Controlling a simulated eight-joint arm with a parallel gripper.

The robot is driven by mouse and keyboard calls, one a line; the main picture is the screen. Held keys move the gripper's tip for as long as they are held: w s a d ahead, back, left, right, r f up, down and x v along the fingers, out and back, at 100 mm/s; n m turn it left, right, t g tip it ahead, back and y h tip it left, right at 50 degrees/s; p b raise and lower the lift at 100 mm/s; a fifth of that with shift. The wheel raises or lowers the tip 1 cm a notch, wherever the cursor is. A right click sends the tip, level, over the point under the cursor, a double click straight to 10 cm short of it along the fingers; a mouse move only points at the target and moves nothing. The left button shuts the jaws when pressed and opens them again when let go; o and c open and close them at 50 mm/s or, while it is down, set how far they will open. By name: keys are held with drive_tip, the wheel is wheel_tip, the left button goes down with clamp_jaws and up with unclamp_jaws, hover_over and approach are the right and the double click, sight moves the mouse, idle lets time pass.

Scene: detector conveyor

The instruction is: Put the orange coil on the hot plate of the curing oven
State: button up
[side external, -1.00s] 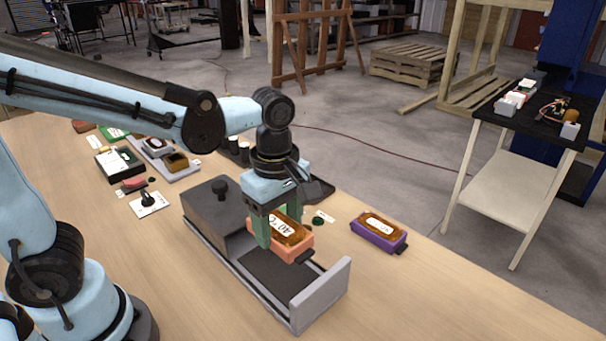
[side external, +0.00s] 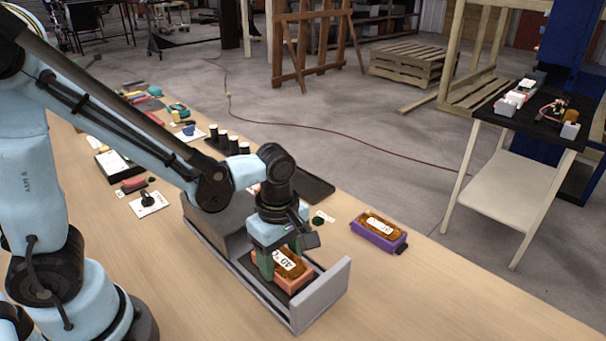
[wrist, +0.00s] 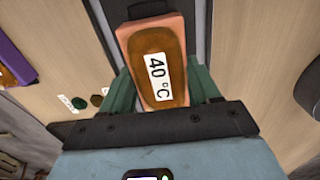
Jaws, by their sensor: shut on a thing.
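The orange coil (side external: 290,276) is a small orange tray with a brown top and a white label; the label reads 40 °C in the wrist view (wrist: 172,84). My gripper (side external: 276,268) is shut on it, with a green finger on each side. The coil is at the dark hot plate (side external: 262,282) of the curing oven, low over it or on it; I cannot tell whether they touch. The oven's grey end wall (side external: 322,296) stands just beyond the coil.
A purple coil (side external: 378,232) sits on the table to the right of the oven. A white card with a black knob (side external: 149,202) lies to the left. Several black cylinders (side external: 232,146) stand behind. The table's front right is clear.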

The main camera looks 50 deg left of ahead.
sight(281, 260)
drive_tip(key=shift+f, duration=0.15)
drive_tip(key=o, duration=1.2)
drive_tip(key=shift+o, duration=0.2)
wheel_tip(281, 260, up, 12)
drive_tip(key=s+a+m+t, duration=0.1)
drive_tip(key=a+m+t, duration=0.6)
drive_tip(key=m, duration=1.1)
drive_tip(key=shift+a+f, duration=0.4)
